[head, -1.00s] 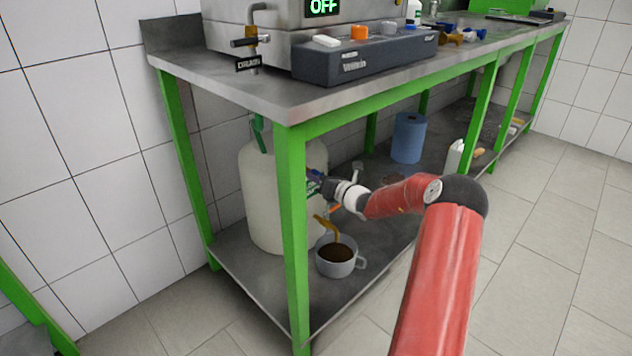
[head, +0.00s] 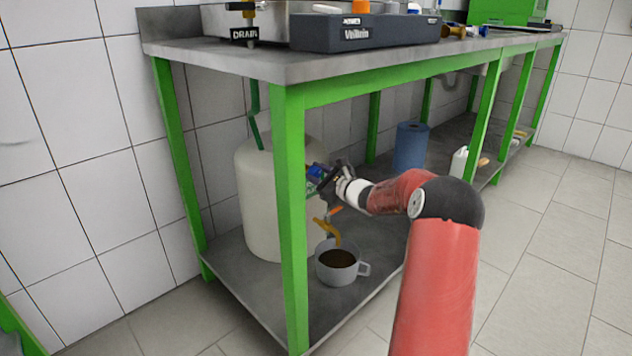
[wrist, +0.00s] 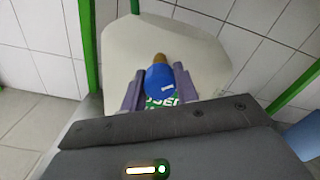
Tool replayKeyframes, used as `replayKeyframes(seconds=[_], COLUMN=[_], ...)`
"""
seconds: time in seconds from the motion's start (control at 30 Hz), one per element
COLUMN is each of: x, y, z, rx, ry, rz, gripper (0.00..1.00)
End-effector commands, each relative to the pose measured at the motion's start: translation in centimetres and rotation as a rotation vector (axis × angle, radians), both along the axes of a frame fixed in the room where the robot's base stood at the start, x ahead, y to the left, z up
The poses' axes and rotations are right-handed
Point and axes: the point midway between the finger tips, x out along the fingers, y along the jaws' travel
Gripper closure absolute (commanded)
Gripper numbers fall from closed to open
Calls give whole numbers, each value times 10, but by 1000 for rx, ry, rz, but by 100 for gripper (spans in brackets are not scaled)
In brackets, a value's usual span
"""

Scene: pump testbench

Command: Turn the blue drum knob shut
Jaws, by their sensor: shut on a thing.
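The blue drum knob (wrist: 160,82) sits between the two purple-grey fingers of my gripper (wrist: 159,86) in the wrist view, with a brass-coloured stub beyond it. In the head view the knob (head: 317,171) shows beside the green table leg, at the front of the white drum (head: 262,205); my gripper (head: 328,178) is shut on it. A green label with white letters shows below the knob in the wrist view. An amber curved stream or spout (head: 331,232) hangs above a grey mug (head: 340,274) holding dark liquid. I cannot tell whether it flows.
The green table leg (head: 290,230) stands close to my gripper and hides part of the drum. The worktop (head: 240,62) is above. A blue roll (head: 409,147) and a white bottle (head: 458,162) stand farther right on the lower shelf.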

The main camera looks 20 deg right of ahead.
Motion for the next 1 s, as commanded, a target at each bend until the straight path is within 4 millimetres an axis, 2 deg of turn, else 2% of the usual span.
replayKeyframes(seconds=[0.6, 1.0], x=[0, 0], y=[0, 0], z=[-1, 0], rx=[-540, -768], ry=[-193, -277], rz=[1, 0], gripper=[93, 93])
